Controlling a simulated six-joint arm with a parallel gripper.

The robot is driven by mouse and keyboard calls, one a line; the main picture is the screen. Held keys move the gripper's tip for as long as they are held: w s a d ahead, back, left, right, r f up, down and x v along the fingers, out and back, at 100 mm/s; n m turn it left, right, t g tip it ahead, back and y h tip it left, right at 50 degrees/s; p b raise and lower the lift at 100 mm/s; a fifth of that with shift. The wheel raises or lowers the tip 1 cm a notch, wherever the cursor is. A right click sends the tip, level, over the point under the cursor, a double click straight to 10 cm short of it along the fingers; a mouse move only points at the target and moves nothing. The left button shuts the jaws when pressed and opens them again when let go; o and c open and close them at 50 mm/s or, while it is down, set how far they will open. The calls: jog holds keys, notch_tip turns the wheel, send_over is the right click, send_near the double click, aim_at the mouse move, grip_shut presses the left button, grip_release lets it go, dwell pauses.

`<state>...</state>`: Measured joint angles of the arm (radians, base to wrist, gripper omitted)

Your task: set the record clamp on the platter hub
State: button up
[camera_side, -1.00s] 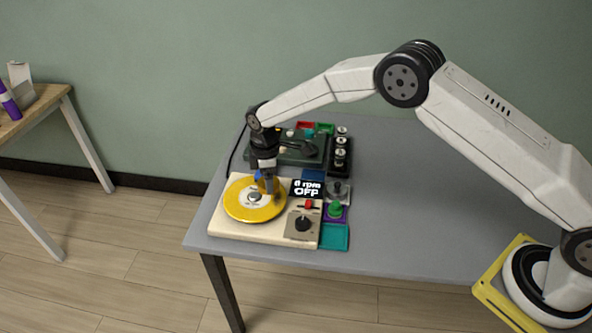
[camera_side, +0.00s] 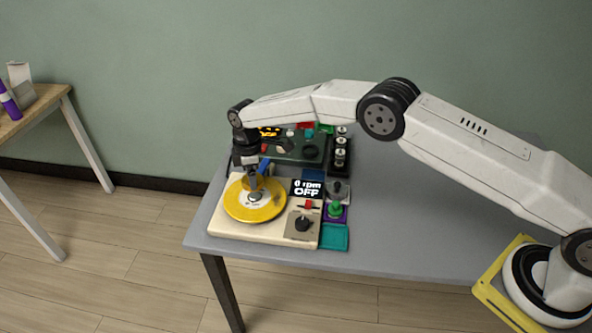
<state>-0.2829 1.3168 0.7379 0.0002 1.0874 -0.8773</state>
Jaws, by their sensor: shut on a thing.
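The turntable (camera_side: 225,229) is a cream box near the table's front left edge. Its yellow platter or record (camera_side: 268,211) has a pale centre and a small grey hub (camera_side: 255,197). My gripper (camera_side: 254,182) points down just behind the hub, over the far part of the yellow disc. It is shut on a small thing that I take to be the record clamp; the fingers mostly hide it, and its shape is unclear. A blue part shows beside the fingers. I cannot tell whether the held thing touches the disc, but it appears apart from the hub.
A dark device (camera_side: 300,150) lies behind.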

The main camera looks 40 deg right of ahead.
aim_at(254, 195)
jog(key=shift+f, duration=0.15)
jog(key=shift+f, duration=1.65)
jog(key=shift+f, duration=0.5)
dwell(1.5)
jog(key=o, duration=1.2)
jog(key=shift+o, duration=0.3)
jog(key=shift+r, duration=0.1)
jog(key=shift+w+r, duration=0.1)
jog(key=shift+r, duration=3.25)
